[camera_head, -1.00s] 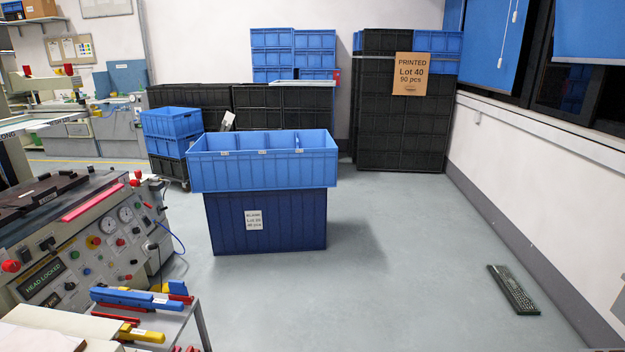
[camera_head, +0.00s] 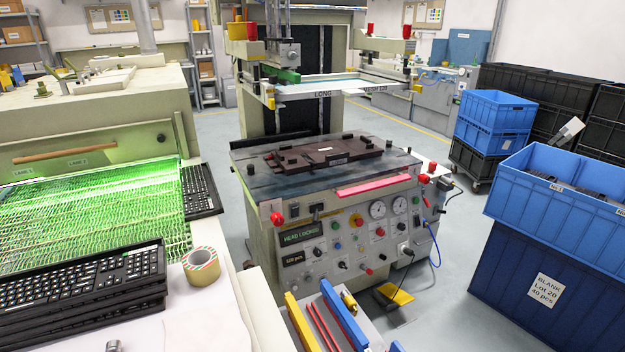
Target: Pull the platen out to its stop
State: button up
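The printing machine (camera_head: 340,230) stands in the middle of the head view. Its platen (camera_head: 325,152) is a dark brown plate with several black blocks on it, lying on the dark machine bed (camera_head: 262,172) below the screen frame. A pink-red bar (camera_head: 375,185) runs along the front right edge of the bed. I cannot tell whether it is joined to the platen. The front panel display (camera_head: 302,233) reads HEAD LOCKED. My gripper is not in view.
Left stands a green-lit conveyor (camera_head: 90,212) with stacked keyboards (camera_head: 80,290) and a tape roll (camera_head: 201,266) in front. A tool tray (camera_head: 325,320) is in front of the machine. Blue crates (camera_head: 560,210) stand right. A yellow pedal (camera_head: 394,294) is on the floor.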

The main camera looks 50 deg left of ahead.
aim_at(326, 189)
jog(key=i+u, duration=0.45)
jog(key=i+l+u, duration=0.15)
jog(key=i+u, duration=0.3)
jog(key=i+l+u, duration=0.25)
jog(key=u, duration=0.2)
jog(key=i+l, duration=0.15)
jog(key=l, duration=0.25)
jog(key=i+l, duration=0.15)
jog(key=l, duration=0.25)
jog(key=i+l+z, duration=0.1)
jog(key=l, duration=0.25)
jog(key=i+l, duration=0.25)
jog(key=l, duration=0.15)
